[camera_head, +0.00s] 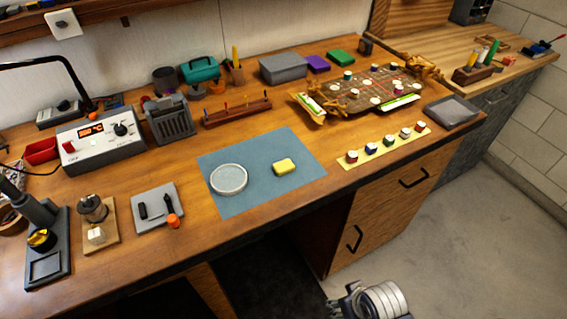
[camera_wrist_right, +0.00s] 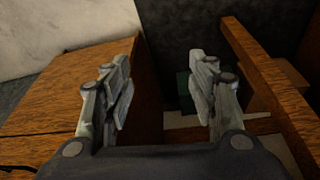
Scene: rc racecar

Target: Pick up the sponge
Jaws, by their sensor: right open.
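The sponge (camera_head: 284,167) is a small yellow block. In the head view it lies on the blue-grey mat (camera_head: 262,146) on the wooden workbench, to the right of a round pale dish (camera_head: 229,179). My right gripper (camera_head: 345,302) shows at the bottom edge of the head view, in front of the bench and well apart from the sponge. In the right wrist view its two fingers (camera_wrist_right: 163,90) are spread with nothing between them. The sponge does not show in that view. My left gripper is not in view.
A yellow strip with several small pots (camera_head: 385,146) lies right of the mat. A grey pad with black tools (camera_head: 158,208) lies left of it. Drawers with black handles (camera_head: 414,178) face the floor. The mat around the sponge is clear.

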